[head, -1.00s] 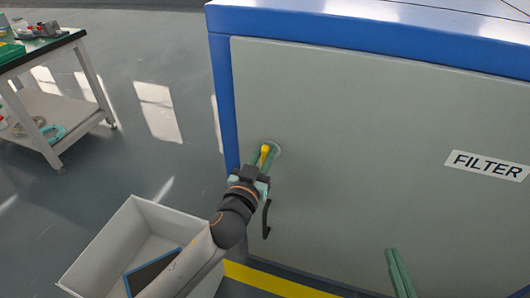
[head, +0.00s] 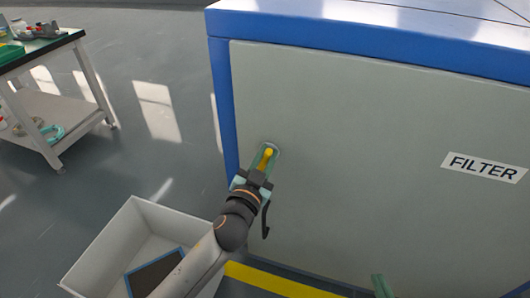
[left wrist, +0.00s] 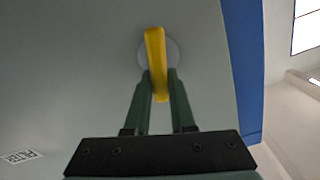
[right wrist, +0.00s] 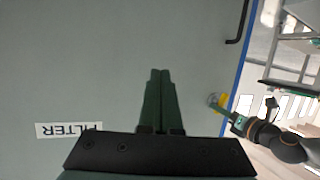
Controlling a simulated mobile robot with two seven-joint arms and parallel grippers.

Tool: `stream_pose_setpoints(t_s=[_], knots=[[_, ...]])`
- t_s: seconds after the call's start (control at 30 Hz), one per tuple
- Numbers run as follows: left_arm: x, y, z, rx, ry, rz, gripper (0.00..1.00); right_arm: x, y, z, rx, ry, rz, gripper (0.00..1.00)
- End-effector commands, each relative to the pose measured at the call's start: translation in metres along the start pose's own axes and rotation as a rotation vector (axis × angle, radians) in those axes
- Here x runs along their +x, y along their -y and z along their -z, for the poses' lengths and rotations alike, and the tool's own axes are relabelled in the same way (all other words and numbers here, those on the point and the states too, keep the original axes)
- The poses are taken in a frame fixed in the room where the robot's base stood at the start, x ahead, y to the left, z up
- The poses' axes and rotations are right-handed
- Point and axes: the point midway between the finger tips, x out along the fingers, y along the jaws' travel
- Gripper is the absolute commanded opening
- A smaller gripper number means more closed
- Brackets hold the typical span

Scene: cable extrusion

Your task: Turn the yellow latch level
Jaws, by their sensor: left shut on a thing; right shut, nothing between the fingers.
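The yellow latch (head: 267,157) is on the grey filter panel (head: 350,150), near its left edge, on a pale round base. In the left wrist view the latch (left wrist: 154,50) runs nearly upright in the picture, slightly tilted. My left gripper (head: 264,166) has its green fingers on both sides of the latch's end, closed on it; the fingers also show in the left wrist view (left wrist: 160,80). My right gripper (right wrist: 160,72) is shut and empty in front of the panel, away from the latch. Only its fingertips show at the bottom of the head view (head: 379,281).
A black handle (head: 266,219) is on the panel below the latch. A white bin (head: 130,235) with a dark panel inside stands on the floor at left. A trolley (head: 50,90) stands at far left. A FILTER label (head: 484,167) is at right.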

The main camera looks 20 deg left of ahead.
Motion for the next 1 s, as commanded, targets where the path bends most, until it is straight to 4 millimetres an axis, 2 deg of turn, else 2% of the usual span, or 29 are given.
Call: stream_pose_setpoints(t_s=[0.3, 0.6, 0.8, 1.0], knots=[[0.0, -0.005, 0.001, 0.303, -0.001, 0.001, 0.0, -0.009, 0.01, -0.05, 0.06, 0.201, 0.017, 0.0], [0.001, -0.01, -0.002, 0.589, -0.001, 0.001, 0.0, -0.02, 0.02, -0.085, 0.099, 0.341, 0.033, 0.0], [0.001, -0.013, -0.004, 0.779, -0.001, 0.002, 0.0, -0.027, 0.025, -0.103, 0.12, 0.413, 0.042, 0.0], [0.001, -0.016, -0.007, 0.956, -0.001, 0.001, 0.0, -0.028, 0.025, -0.1, 0.12, 0.412, 0.043, 0.0]])
